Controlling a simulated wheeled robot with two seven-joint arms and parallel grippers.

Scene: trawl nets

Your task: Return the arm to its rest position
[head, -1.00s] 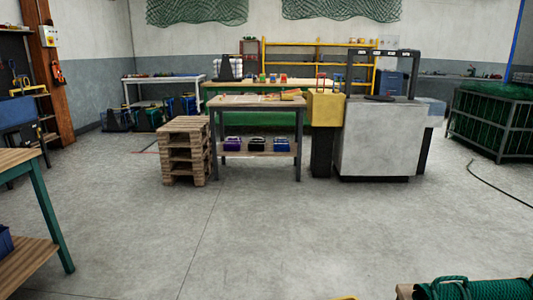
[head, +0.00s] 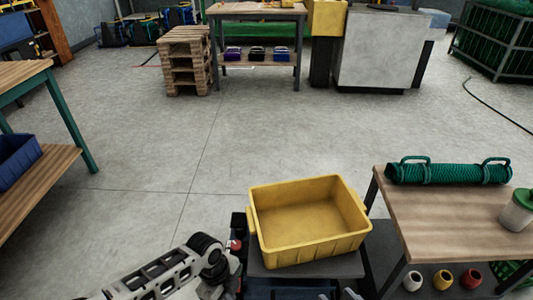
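My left arm (head: 155,275) comes in from the lower left in the head view and bends down beside a dark platform. Its gripper does not show. Small metal parts of my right gripper (head: 338,294) show at the bottom edge, just below the platform. Most of this gripper is cut off, so I cannot tell whether it is open or shut. An empty yellow crate (head: 310,218) sits upright on the dark platform (head: 315,268), above both in the picture. I see no gripper touching it.
A wooden workbench (head: 440,220) at right holds a green net roll (head: 448,172) and a white jar with a green lid (head: 517,210). Coloured pots stand below. A table (head: 45,170) with a blue bin (head: 15,160) is at left. The middle floor is clear.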

